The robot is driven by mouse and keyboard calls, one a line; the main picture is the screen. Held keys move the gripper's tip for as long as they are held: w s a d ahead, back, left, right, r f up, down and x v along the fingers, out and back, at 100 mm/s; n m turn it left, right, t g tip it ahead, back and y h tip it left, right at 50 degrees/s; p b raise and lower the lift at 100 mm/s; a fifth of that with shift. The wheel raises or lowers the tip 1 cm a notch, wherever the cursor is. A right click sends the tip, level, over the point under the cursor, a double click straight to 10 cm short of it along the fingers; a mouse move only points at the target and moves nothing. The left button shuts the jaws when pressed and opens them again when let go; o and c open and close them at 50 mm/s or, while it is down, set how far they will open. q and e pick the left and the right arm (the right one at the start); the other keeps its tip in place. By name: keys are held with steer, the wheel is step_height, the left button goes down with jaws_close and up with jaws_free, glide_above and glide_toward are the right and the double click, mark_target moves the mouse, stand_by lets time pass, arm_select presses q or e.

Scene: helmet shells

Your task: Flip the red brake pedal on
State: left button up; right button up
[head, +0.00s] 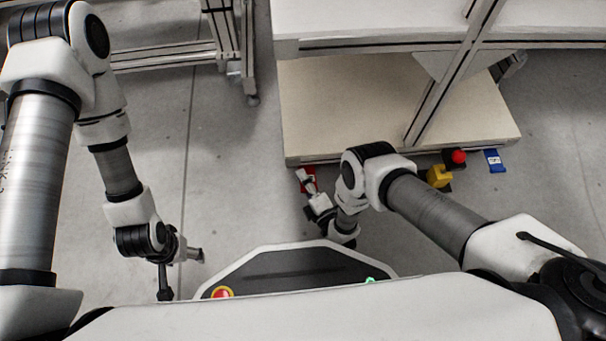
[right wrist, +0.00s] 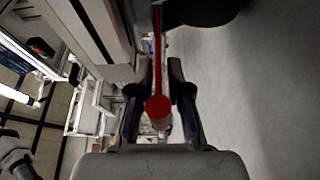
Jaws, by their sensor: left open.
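The red brake pedal (head: 311,185) is at the lower front edge of the workstation in the head view, partly covered by my right gripper (head: 309,186). In the right wrist view a red bar with a round red end (right wrist: 158,112) lies between the two dark fingers of my right gripper (right wrist: 160,75). The fingers stand apart on either side of it; whether they touch it I cannot tell. My left gripper (head: 182,276) is open and empty, low at the left, well away from the pedal.
The workstation's pale lower shelf (head: 340,105) lies just beyond the pedal. To the right are a yellow box (head: 439,177), a red button (head: 458,157) on a dark base and a blue item (head: 494,161).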

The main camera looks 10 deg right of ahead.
steer(key=shift+f, duration=0.1)
jaws_close()
steer(key=f+t+b, duration=0.1)
steer(key=b, duration=0.2)
steer(key=shift+w+f+n+t+y+b, duration=0.1)
steer(key=shift+f+n+t+y+b, duration=0.2)
steer(key=shift+n+t+y+b, duration=0.1)
steer(key=shift+t, duration=0.3)
steer(key=shift+r, duration=0.3)
steer(key=o, duration=0.5)
jaws_free()
steer(key=shift+o, duration=0.2)
